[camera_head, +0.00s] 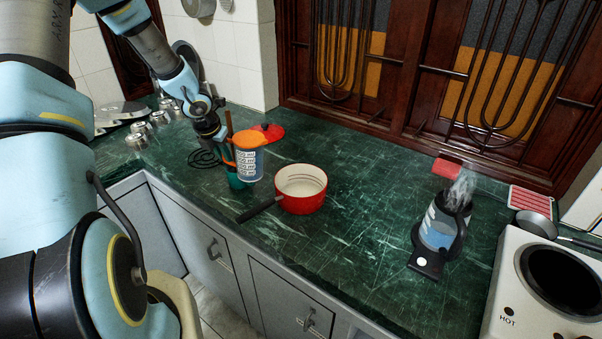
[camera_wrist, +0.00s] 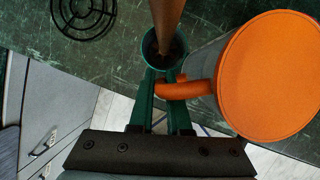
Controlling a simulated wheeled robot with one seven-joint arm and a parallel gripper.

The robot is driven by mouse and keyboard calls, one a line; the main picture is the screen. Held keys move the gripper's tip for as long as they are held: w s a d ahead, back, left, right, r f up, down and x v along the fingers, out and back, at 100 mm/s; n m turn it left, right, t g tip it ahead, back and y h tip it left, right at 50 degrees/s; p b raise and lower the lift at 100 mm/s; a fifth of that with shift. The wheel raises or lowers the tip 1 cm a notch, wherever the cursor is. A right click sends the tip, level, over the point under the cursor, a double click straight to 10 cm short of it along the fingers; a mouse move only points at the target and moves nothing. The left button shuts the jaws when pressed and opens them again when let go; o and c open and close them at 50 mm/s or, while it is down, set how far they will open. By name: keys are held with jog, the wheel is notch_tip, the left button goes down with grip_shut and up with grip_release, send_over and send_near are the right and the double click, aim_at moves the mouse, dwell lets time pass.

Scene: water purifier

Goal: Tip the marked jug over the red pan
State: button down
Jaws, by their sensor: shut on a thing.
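The marked jug (camera_head: 249,163) is clear with printed blue-white markings and an orange top; it looks about upright. Its orange top also shows large at the right of the wrist view (camera_wrist: 268,75). My gripper (camera_wrist: 165,84) has its green fingers shut on the jug's orange handle (camera_wrist: 187,89). In the head view my gripper (camera_head: 229,150) is at the jug's left side. I cannot tell whether the jug's base touches the counter. The red pan (camera_head: 301,203) stands on the counter to the right of the jug, cream inside, with its dark handle pointing front left.
The dark green counter (camera_head: 345,240) is clear between pan and kettle.

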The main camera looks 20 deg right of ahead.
aim_at(243, 137)
jog(key=shift+s+d+r+y, duration=0.1)
jog(key=shift+d+r+y, duration=0.1)
jog(key=shift+y, duration=0.1)
jog(key=shift+s+d+r+m+t+y, duration=0.25)
jog(key=shift+d+r+t+y, duration=0.3)
jog(key=shift+r+y, duration=0.15)
jog(key=shift+s+d+r+m+t+y, duration=0.15)
jog(key=shift+d+r+m+t+y, duration=0.2)
jog(key=shift+r+t+y, duration=0.3)
jog(key=shift+r, duration=0.1)
jog(key=shift+s+d+r+y, duration=0.1)
jog(key=shift+d+r+y, duration=0.05)
jog(key=shift+d+y, duration=0.1)
jog(key=shift+s+d+r+t+y, duration=0.25)
jog(key=shift+s+d+t+y, duration=0.15)
jog(key=shift+d+y, duration=0.1)
jog(key=shift+s+d+r, duration=0.1)
jog(key=shift+d+r, duration=0.05)
jog(key=shift+d, duration=0.05)
jog(key=shift+y, duration=0.3)
jog(key=shift+s+d+r+m+t+y+p, duration=0.25)
jog(key=shift+d+r+t+y, duration=0.15)
jog(key=shift+t+y, duration=0.15)
jog(key=shift+s+d+r+m+t+y+p, duration=0.2)
jog(key=shift+d+r+t+y+p, duration=0.15)
jog(key=shift+t+y, duration=0.2)
dwell(1.2)
